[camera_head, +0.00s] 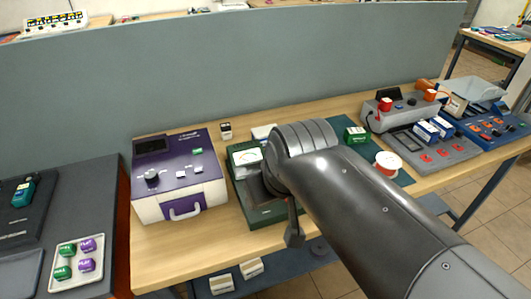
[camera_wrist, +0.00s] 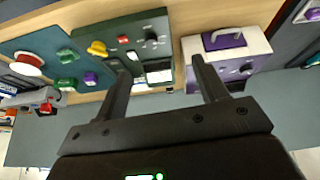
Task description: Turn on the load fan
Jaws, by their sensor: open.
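A dark green instrument box (camera_head: 262,215) stands on the wooden bench. My arm covers much of it in the head view. The wrist view looks onto this green box (camera_wrist: 125,28) and shows a yellow knob (camera_wrist: 97,48), a red button (camera_wrist: 123,39), a black knob (camera_wrist: 151,38) and a pale meter (camera_wrist: 158,75). I cannot tell which part, if any, is the load fan or its switch. My gripper (camera_wrist: 160,66) is open and empty, its fingers apart in front of the box's panel; contact cannot be judged.
A purple-and-white device (camera_head: 180,175) stands left of the green box. A white-topped red spool (camera_head: 387,163) and a green block (camera_head: 356,134) lie to the right. Grey units with red switches (camera_head: 430,150) stand farther right. A grey partition (camera_head: 230,60) runs behind the bench.

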